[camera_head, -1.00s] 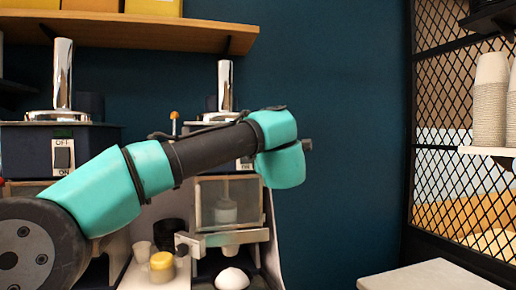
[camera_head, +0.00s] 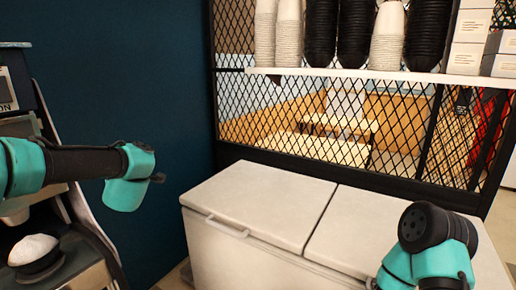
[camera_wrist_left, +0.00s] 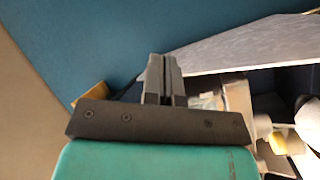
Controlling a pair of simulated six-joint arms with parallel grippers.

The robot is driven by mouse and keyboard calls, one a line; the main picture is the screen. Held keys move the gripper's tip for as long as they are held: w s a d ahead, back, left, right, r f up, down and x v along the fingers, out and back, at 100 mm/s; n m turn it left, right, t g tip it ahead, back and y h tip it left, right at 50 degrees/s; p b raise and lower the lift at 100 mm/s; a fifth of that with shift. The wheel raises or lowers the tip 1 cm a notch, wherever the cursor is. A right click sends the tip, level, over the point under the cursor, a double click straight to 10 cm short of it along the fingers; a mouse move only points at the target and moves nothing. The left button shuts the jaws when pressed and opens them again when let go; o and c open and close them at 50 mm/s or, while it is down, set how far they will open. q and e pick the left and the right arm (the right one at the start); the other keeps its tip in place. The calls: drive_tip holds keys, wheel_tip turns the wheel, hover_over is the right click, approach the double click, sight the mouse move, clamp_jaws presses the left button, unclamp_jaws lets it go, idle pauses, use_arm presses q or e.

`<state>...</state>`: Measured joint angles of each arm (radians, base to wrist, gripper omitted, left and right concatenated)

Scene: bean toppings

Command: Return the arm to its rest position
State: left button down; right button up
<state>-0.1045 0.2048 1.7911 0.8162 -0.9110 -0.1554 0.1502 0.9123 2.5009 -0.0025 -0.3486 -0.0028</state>
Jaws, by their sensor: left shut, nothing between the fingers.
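My left arm reaches in from the left in the head view, with its teal wrist (camera_head: 130,180) in front of the dark blue wall. Its fingertips cannot be made out there. In the left wrist view my left gripper (camera_wrist_left: 164,78) shows its two grey fingers close together, shut with nothing between them. My right arm (camera_head: 432,240) stands at the lower right in the head view, in front of the white chest. Its gripper cannot be seen.
A white two-lid chest (camera_head: 265,205) fills the lower middle. Stacked cups (camera_head: 290,35) stand on a shelf (camera_head: 350,74) before a black mesh partition (camera_head: 300,120). A machine with a white dome (camera_head: 35,248) is at the left.

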use_arm(q)
drive_tip(key=s+d+f+m+g+h, duration=0.1)
drive_tip(key=d+f+m+g+h, duration=0.15)
drive_tip(key=f, duration=1.05)
drive_tip(key=s+d+f+m+g+h, duration=0.1)
drive_tip(key=d+f+m+h, duration=0.3)
drive_tip(key=f, duration=0.9)
drive_tip(key=s+d+f+m+g+h, duration=0.1)
drive_tip(key=d+f+m+g+h, duration=0.2)
drive_tip(key=f, duration=1)
drive_tip(key=s+d+f+m+g+h, duration=0.2)
drive_tip(key=s+d+f+g, duration=0.2)
drive_tip(key=s+f, duration=0.6)
drive_tip(key=s+d+f+m+g+h, duration=0.2)
drive_tip(key=s+f, duration=0.8)
drive_tip(key=s, duration=0.5)
drive_tip(key=shift+s+d+f+m+g+h, duration=0.3)
drive_tip(key=shift+d+m+g, duration=0.45)
drive_tip(key=shift+d+g, duration=0.45)
